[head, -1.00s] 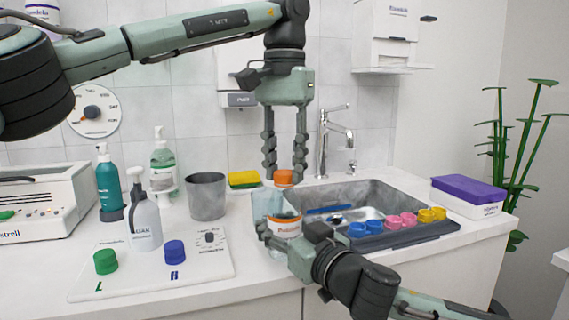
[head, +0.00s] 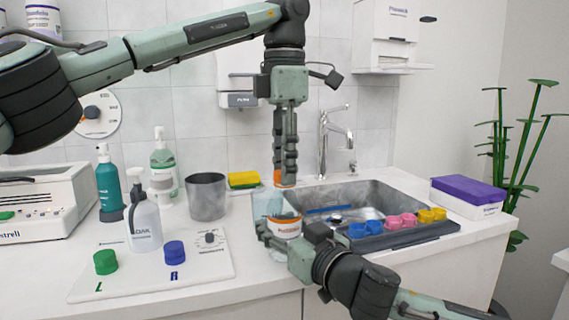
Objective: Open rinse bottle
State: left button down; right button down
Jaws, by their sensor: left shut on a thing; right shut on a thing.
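The rinse bottle (head: 267,204) is clear and pale blue with an orange and white label, and it stands upright at the front left of the sink. Its orange cap (head: 279,180) is at the top, mostly hidden by fingers. My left gripper (head: 285,177) points straight down from above and is shut on the cap. Its fingers are seen nearly edge-on. My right gripper (head: 270,241) comes from the lower right and is shut around the lower part of the bottle. I cannot tell if the cap is loose on the neck.
The sink (head: 375,190) lies behind and right, with a rack (head: 395,238) of blue, pink and yellow pieces along its front. A grey cup (head: 206,197), pump bottles and a white board (head: 205,262) with green and blue caps are left. A purple-lidded box (head: 468,193) is right.

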pick_arm(q)
jog(key=n, duration=0.7)
jog(key=shift+n, duration=0.4)
jog(key=n, duration=1.4)
jog(key=shift+n, duration=0.3)
jog(key=n, duration=0.5)
jog(key=shift+r, duration=0.1)
jog(key=shift+r, duration=0.2)
jog(key=shift+r, duration=0.9)
